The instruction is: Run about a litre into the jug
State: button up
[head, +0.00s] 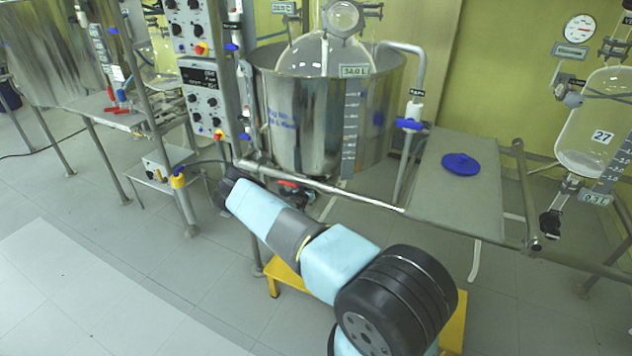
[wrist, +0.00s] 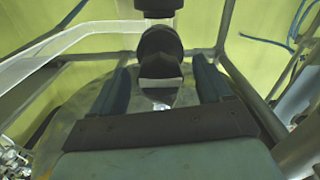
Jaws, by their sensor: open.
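My gripper (wrist: 160,65) is open in the wrist view, with a dark finger at each side. A dark rounded fitting (wrist: 160,44) shows between and beyond the fingertips; I cannot tell whether they touch it. A clear glass wall (wrist: 72,118) curves below the fingers. In the head view my arm reaches to the left below the big steel vessel (head: 290,112), which holds a glass reactor (head: 318,52). A red handle (head: 289,183) shows under the steel vessel, just right of my arm's far end. No jug can be made out in the head view.
A rail (head: 320,187) runs in front of the steel vessel. A grey table (head: 450,207) bears a blue disc (head: 461,164). A yellow stool (head: 454,325) stands behind my arm. Control boxes (head: 202,98) stand left. A glass vessel (head: 590,135) hangs right.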

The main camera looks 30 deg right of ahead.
jog(key=shift+x, duration=1.3)
